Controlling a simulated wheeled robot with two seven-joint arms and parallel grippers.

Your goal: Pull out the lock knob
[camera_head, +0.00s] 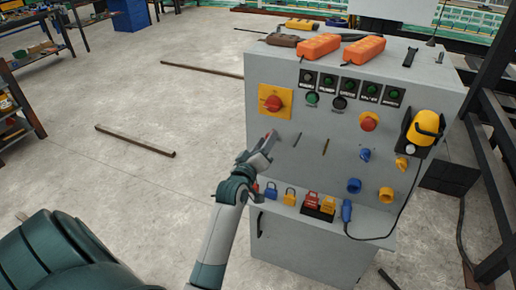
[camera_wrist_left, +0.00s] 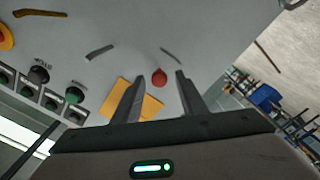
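A red knob (camera_head: 275,102) sits on a square yellow plate (camera_head: 263,108) at the upper left of the grey cabinet's front panel. In the left wrist view the red knob (camera_wrist_left: 159,77) shows between the fingertips, with the yellow plate (camera_wrist_left: 151,107) partly hidden behind a finger. My left gripper (camera_head: 268,143) is below the plate, in front of the panel. In the left wrist view its fingers (camera_wrist_left: 159,75) are spread, with no visible grip on the knob. My right gripper is not in view.
The cabinet (camera_head: 310,170) also carries green buttons (camera_head: 350,86), another red knob (camera_head: 369,121) and a yellow helmet-like item (camera_head: 426,127). Padlocks (camera_head: 290,196) stand on its ledge below my gripper. Orange cases (camera_head: 318,46) lie on top. Floor to the left is mostly clear.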

